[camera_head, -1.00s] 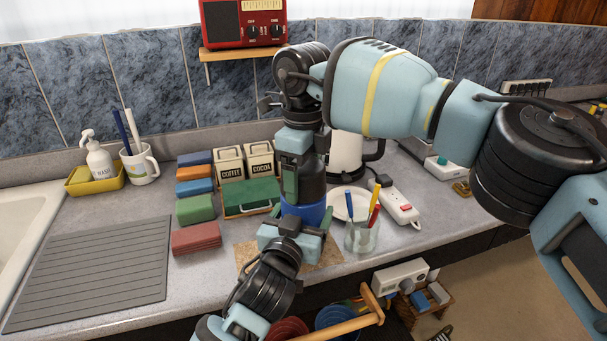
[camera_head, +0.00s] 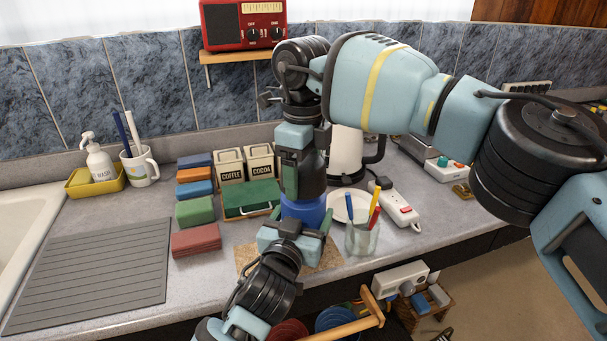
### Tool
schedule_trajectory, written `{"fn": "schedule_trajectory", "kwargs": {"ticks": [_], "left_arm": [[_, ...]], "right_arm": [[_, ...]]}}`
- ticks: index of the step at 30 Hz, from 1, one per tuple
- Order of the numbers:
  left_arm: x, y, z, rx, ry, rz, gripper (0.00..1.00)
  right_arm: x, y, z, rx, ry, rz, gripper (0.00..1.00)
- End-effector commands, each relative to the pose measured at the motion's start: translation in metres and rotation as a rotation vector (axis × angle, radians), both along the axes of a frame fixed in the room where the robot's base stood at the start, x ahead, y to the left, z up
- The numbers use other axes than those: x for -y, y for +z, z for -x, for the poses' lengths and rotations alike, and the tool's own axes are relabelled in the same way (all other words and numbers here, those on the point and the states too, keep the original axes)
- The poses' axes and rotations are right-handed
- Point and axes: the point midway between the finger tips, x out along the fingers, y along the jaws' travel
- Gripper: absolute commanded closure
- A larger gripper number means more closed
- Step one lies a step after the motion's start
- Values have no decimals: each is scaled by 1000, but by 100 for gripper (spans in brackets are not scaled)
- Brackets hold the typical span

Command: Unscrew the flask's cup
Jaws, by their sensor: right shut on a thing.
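The flask (camera_head: 304,209) is blue and upright on the counter near its front edge; only a band of its body shows. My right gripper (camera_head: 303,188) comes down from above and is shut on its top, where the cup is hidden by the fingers. My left gripper (camera_head: 296,232) reaches in from the front, low down, with its fingers either side of the flask body. Whether they touch it cannot be made out.
A glass with pens (camera_head: 361,238) stands close right of the flask, before a white plate (camera_head: 338,200) and a power strip (camera_head: 398,207). A green box (camera_head: 250,198) and coloured blocks (camera_head: 196,239) are to the left. The grey drainer mat (camera_head: 95,275) is bare.

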Motion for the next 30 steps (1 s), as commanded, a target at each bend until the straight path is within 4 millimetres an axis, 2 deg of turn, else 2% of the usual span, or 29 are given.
{"fn": "schedule_trajectory", "kwargs": {"ticks": [9,20,23,30], "left_arm": [[0,-2,0,-4,0,1,86],[0,-2,0,-4,0,1,86],[0,-2,0,-4,0,1,86],[0,-2,0,-4,0,1,86]], "right_arm": [[0,9,0,-1,0,0,51],[0,10,0,-1,1,0,51],[-1,16,0,0,1,-1,51],[0,43,0,1,0,0,51]]}}
